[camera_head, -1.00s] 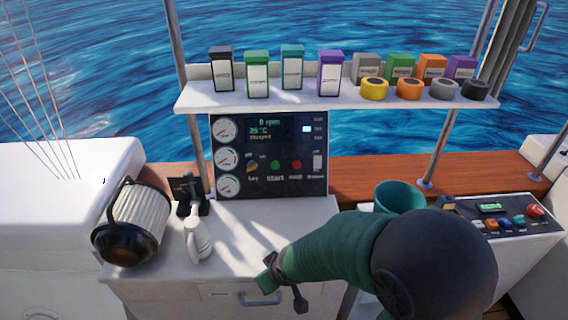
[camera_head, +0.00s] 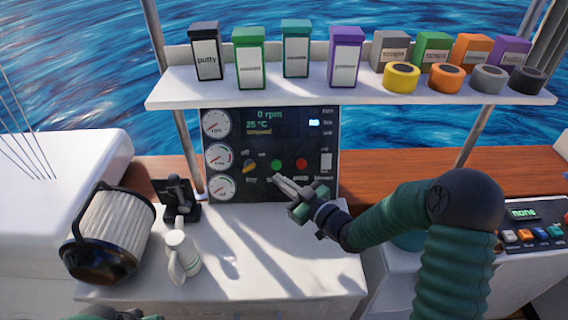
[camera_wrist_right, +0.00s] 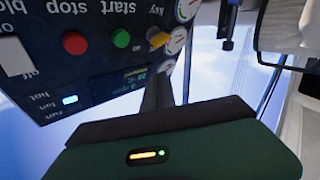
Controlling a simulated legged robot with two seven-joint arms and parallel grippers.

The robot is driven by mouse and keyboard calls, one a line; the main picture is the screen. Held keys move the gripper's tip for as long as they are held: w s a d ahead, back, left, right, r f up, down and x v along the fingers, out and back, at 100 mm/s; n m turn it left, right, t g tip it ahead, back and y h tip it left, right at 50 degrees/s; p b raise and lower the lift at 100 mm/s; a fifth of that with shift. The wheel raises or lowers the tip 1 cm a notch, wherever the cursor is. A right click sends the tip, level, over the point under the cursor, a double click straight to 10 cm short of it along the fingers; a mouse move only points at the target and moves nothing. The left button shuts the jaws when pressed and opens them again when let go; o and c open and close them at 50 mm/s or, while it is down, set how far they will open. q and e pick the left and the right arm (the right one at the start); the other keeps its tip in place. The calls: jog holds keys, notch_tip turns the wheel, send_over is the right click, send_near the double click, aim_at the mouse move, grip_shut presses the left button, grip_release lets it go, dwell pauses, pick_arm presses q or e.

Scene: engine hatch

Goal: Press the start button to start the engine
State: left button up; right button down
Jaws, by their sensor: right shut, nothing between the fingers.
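The control panel (camera_head: 270,125) stands upright at the back of the white counter, with a screen reading 0 rpm. The green start button (camera_head: 276,165) is on it, left of the red stop button (camera_head: 302,164). My right gripper (camera_head: 281,181) is shut and empty, its tips just below the green button in the head view; contact cannot be told. In the wrist view, the panel appears upside down, with the green button (camera_wrist_right: 120,38) beside the red one (camera_wrist_right: 75,42). Only a sliver at the lower left edge may be my left arm.
A shelf (camera_head: 350,92) with boxes and tape rolls overhangs the panel. A second control box (camera_head: 535,235) is at right.

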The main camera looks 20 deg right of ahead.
aim_at(276, 165)
jog(key=w+d+f+b, duration=0.1)
jog(key=w+f+b, duration=0.2)
jog(key=w, duration=0.5)
jog(key=shift+d+f, duration=0.4)
jog(key=shift+f, duration=0.1)
jog(key=shift+d, duration=0.15)
jog(key=shift+w+f+b, duration=0.1)
jog(key=shift+b, duration=0.2)
dwell(1.2)
jog(key=shift+w, duration=0.25)
